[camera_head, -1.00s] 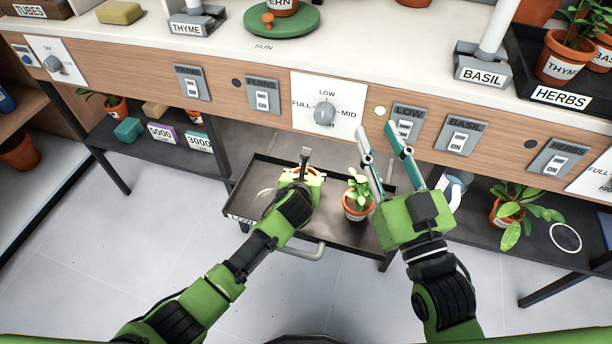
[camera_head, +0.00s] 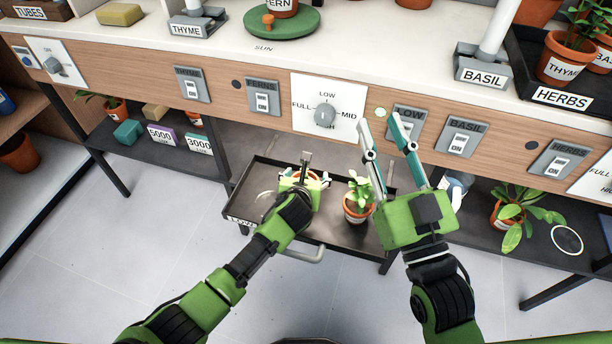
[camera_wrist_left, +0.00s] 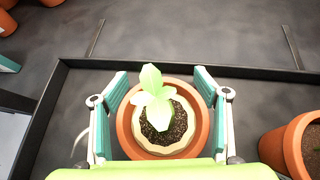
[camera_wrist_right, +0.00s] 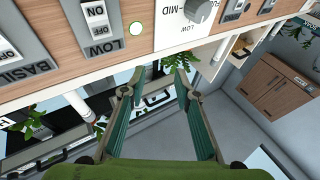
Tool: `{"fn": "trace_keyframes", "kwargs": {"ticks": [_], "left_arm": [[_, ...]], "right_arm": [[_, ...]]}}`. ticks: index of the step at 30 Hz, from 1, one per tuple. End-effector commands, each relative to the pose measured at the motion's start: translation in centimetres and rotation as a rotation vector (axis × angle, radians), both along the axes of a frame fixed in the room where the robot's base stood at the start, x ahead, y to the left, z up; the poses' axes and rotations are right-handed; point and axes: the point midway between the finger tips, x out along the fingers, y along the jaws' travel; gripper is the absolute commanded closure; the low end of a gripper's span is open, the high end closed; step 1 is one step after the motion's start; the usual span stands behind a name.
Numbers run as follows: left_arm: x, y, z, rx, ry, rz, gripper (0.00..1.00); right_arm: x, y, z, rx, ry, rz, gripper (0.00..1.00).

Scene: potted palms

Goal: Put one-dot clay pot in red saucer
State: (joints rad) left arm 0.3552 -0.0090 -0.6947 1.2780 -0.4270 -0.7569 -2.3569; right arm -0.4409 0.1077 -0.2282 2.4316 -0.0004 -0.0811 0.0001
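In the left wrist view, a small pot with a pale scalloped rim (camera_wrist_left: 140,143), dark soil and a light green plant (camera_wrist_left: 152,95) sits inside a round terracotta-red saucer (camera_wrist_left: 205,135). No dot marks can be seen on the pot. My left gripper (camera_wrist_left: 161,82) is open. Its fingers stand on both sides of the pot, apart from its rim. In the head view, my left gripper (camera_head: 304,174) hides most of the pot and saucer on the dark tray (camera_head: 262,172). My right gripper (camera_head: 378,120) is open and empty before the control panel.
A terracotta pot with a leafy plant (camera_head: 357,208) stands on the tray, right of my left gripper. The tray has a raised rim and front handle (camera_head: 308,256). The panel's dial (camera_head: 325,115) and LOW switch (camera_head: 405,122) are near my right fingers.

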Motion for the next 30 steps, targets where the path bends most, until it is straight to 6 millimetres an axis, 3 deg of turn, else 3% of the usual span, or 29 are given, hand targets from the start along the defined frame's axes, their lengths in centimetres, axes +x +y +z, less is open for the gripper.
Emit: {"fn": "trace_keyframes", "kwargs": {"ticks": [4,8,20,30], "left_arm": [[-0.1,0.0,0.3,0.0,0.0,0.0,0.34],[-0.7,0.1,0.8,0.001,0.0,-0.001,0.34],[-3.5,0.5,2.7,0.002,0.001,-0.001,0.34],[-6.1,0.9,4.5,0.001,0.0,-0.001,0.34]], "right_arm": [[0.1,0.0,-0.1,-0.002,0.009,0.0,0.71],[0.5,-0.1,-2.0,-0.027,0.103,-0.004,0.71],[0.1,-1.4,-10.7,-0.13,0.502,-0.03,0.71],[-3.6,-3.3,-17.7,-0.215,0.856,-0.052,0.71]]}}
